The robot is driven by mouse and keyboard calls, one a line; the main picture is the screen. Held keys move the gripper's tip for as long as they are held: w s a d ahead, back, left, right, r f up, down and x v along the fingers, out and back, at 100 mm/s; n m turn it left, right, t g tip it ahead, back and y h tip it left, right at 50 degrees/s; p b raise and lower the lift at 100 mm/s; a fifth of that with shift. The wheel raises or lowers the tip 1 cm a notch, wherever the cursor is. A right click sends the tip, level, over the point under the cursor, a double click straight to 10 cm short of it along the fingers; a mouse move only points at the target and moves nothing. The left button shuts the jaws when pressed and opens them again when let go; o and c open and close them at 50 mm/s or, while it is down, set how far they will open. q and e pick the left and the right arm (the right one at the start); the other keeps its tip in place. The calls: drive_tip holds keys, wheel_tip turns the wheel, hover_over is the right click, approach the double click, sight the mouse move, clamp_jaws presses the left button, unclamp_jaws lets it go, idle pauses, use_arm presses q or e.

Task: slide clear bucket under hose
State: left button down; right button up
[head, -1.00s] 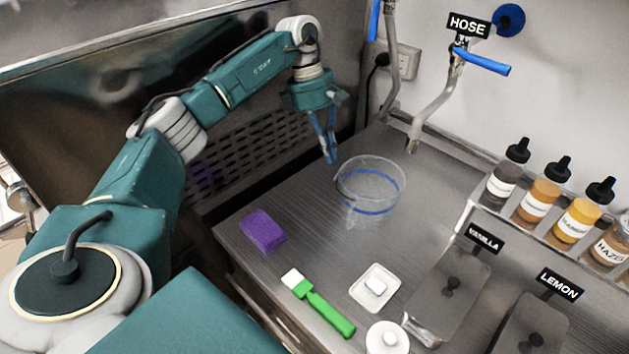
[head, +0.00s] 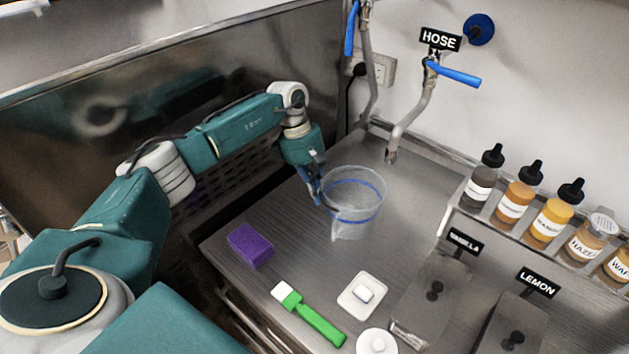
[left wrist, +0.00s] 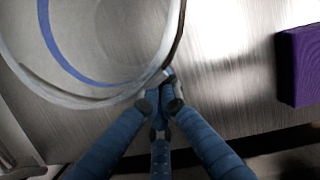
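The clear bucket (head: 368,222) with a blue band stands on the steel counter, in front of and left of the hose spout (head: 392,155); it looks slightly tilted. The hose has a blue lever (head: 458,76) and a HOSE sign (head: 440,39). My left gripper (head: 320,198) is at the bucket's left side, fingers pointing down. In the left wrist view the fingertips of the gripper (left wrist: 163,98) are close together against the bucket's wall (left wrist: 100,98); I see no grip around it. My right gripper is out of view.
A purple sponge (head: 250,245), a green-handled brush (head: 318,322) and a white dish (head: 362,295) lie toward the counter's front. Vanilla (head: 428,305) and lemon (head: 512,328) lids and a bottle rack (head: 470,222) stand right. Counter below the spout is clear.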

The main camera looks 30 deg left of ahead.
use_arm(q)
drive_tip(key=shift+f, duration=0.1)
drive_tip(key=shift+d, duration=0.3)
drive_tip(key=d, duration=0.2)
drive_tip(key=d+b, duration=0.1)
drive_tip(key=d, duration=0.1)
drive_tip(key=d+b, duration=0.1)
drive_tip(key=d, duration=0.1)
drive_tip(key=shift+w+d, duration=0.2)
drive_tip(key=shift+w, duration=0.05)
drive_tip(key=shift+d, duration=0.25)
drive_tip(key=shift+a, duration=0.1)
